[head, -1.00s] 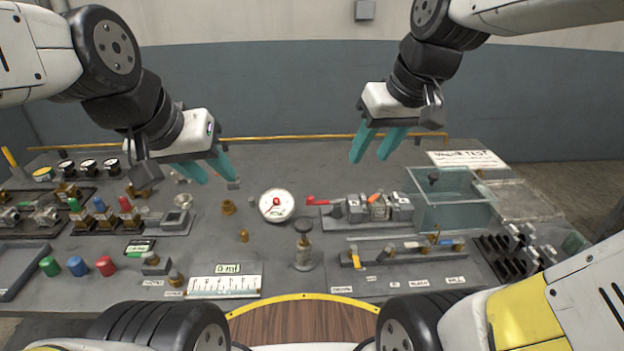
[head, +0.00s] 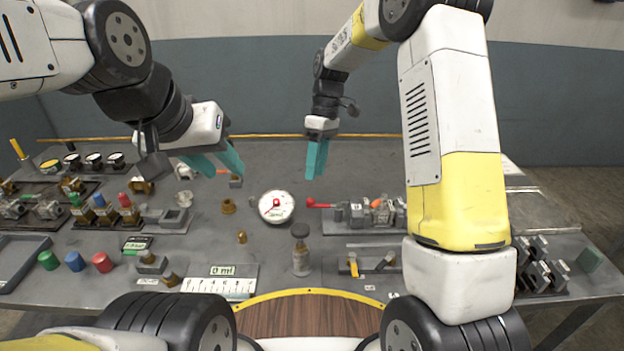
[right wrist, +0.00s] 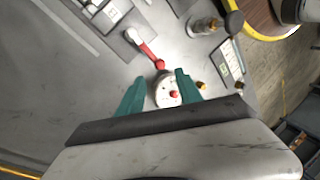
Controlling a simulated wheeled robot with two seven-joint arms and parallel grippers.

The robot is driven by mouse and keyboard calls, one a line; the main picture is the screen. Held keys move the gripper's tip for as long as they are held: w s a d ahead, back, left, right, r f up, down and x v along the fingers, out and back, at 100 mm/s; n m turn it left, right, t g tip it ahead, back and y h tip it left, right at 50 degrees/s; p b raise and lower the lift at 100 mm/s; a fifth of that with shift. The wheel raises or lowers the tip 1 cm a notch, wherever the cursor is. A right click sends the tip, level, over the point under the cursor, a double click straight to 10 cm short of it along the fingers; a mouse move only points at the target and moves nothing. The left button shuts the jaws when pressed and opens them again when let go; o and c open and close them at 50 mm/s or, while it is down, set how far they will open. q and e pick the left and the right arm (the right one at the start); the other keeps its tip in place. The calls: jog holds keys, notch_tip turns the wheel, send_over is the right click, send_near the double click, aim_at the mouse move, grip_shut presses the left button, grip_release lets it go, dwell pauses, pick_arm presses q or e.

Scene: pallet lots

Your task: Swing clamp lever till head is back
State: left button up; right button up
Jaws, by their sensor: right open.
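The clamp's red lever (head: 320,204) points left from the grey clamp block (head: 357,213), its round red end beside the dial gauge (head: 276,206). The right wrist view shows the red lever (right wrist: 148,52) beyond my fingers, untouched. My right gripper (head: 316,174) hangs above the table behind the lever, in the air and empty. In the right wrist view its two teal fingers (right wrist: 158,90) are apart, with the gauge (right wrist: 169,98) showing between them. My left gripper (head: 225,170) is open and empty above the table at the left. My right arm hides the clamp's right part.
A dark-capped post (head: 301,252) stands in front of the lever. A small brass piece (head: 228,206) is left of the gauge. Coloured knobs (head: 75,261) and switch blocks fill the left side. The table behind the gauge is mostly clear.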

jog(key=x, duration=0.7)
jog(key=shift+f, duration=0.15)
grip_shut()
jog(key=shift+s+f, duration=0.1)
dwell(1.1)
